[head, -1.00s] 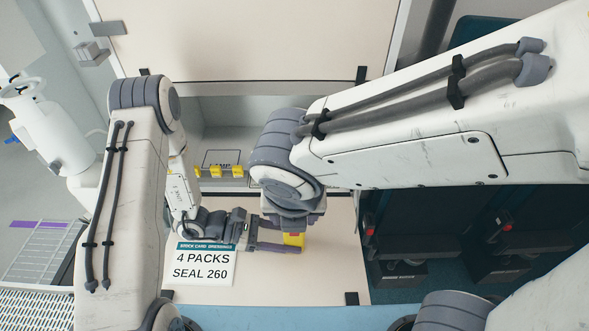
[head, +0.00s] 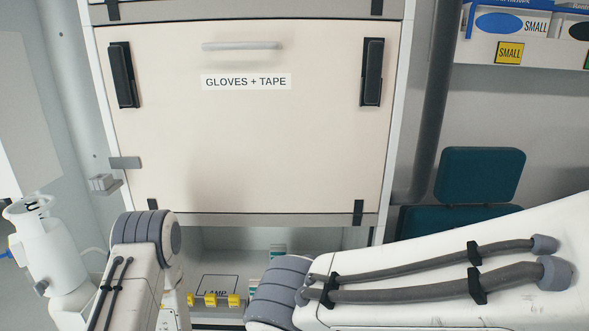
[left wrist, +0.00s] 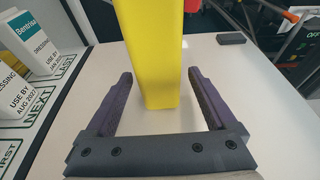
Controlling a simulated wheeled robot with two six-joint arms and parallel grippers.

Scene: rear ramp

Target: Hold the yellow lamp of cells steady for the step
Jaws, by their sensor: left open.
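In the left wrist view a tall yellow block-like body (left wrist: 150,55), which I take for the lamp, stands on a pale surface. Its top runs out of the picture. My left gripper (left wrist: 160,76) is open, with one dark finger on each side of the yellow body. Gaps show between the fingers and the yellow sides. In the head view neither gripper nor this yellow body shows; only upper parts of my two arms do. My right gripper is out of sight.
White dressing cartons (left wrist: 38,48) stand at the left in the left wrist view. A small dark block (left wrist: 231,39) lies at the right. In the head view, a closed cream panel marked GLOVES + TAPE (head: 250,130) hangs above an open shelf with yellow clips (head: 210,300).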

